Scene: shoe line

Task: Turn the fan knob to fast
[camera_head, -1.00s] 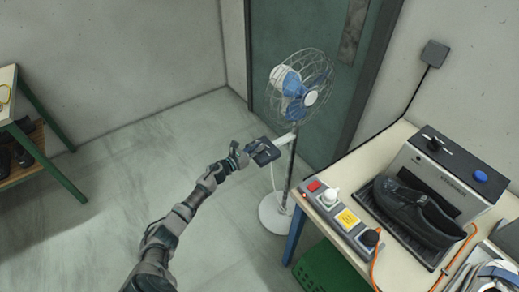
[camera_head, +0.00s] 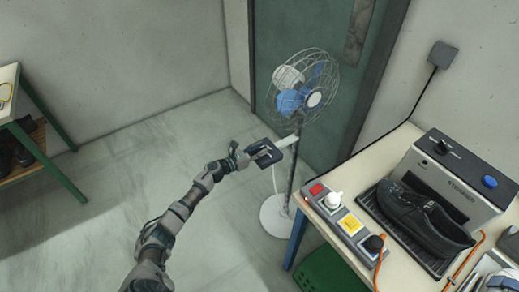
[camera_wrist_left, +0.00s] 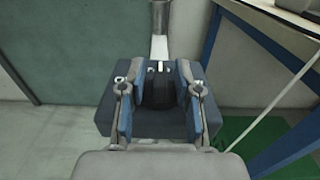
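The fan (camera_head: 305,90) stands on a pole with a white round base (camera_head: 277,215) before a green door. Its dark control box (camera_head: 264,153) sits on the pole below the cage. My left gripper (camera_head: 250,157) is at this box. In the left wrist view the box (camera_wrist_left: 221,85) lies straight ahead, and the two fingers of my left gripper (camera_wrist_left: 158,82) flank the dark round knob (camera_wrist_left: 158,92), which fills the gap between them. The fingers look closed on it. Small white marks show beyond the knob; its pointer is not clear. My right gripper is out of view.
A workbench (camera_head: 345,262) at right carries a switch panel (camera_head: 345,222), a steamer (camera_head: 455,180) and a black shoe (camera_head: 425,215). A shelf (camera_head: 30,150) stands at far left. The floor between is clear.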

